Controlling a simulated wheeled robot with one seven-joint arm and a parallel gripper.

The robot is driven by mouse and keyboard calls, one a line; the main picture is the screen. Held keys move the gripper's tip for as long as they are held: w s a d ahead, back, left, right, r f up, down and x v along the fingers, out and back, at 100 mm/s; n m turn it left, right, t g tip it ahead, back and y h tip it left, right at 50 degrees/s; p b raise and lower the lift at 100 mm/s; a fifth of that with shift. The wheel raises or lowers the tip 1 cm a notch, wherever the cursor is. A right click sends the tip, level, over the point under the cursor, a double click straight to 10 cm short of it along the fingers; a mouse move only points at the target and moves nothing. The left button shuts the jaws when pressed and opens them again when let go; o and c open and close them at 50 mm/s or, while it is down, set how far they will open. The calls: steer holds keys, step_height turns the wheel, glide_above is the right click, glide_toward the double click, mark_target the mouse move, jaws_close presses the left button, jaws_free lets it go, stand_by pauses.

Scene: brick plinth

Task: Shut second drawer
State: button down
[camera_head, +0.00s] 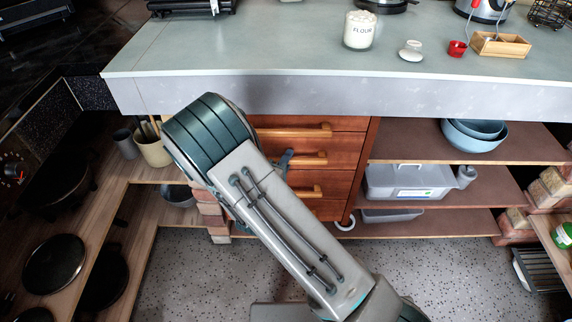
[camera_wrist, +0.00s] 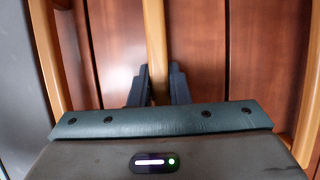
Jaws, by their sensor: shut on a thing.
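A red-brown wooden drawer unit (camera_head: 345,146) stands under the counter, with drawers stacked one above another. The second drawer from the top has a light wooden bar handle (camera_head: 311,158). My gripper (camera_head: 285,160) is at the left part of this handle, partly hidden behind my arm. In the wrist view, the two dark fingers of my gripper (camera_wrist: 158,88) are shut on the handle (camera_wrist: 155,42), one on each side. The second drawer's front (camera_wrist: 195,45) is behind them. It looks nearly level with its neighbours; I cannot tell whether a small gap remains.
The top drawer handle (camera_head: 300,131) and lower drawer handle (camera_head: 303,191) are close above and below. The grey countertop (camera_head: 240,58) overhangs the drawers. Open shelves on the right hold a grey plastic box (camera_head: 405,184) and blue bowls (camera_head: 472,140). Speckled floor (camera_head: 430,262) is clear in front.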

steer(key=c, duration=1.4)
jaws_free()
steer(key=shift+w, duration=0.2)
steer(key=shift+o, duration=0.2)
steer(key=p+v, duration=0.1)
steer(key=v, duration=1.2)
steer(key=shift+s, duration=0.4)
steer(key=shift+a, duration=0.1)
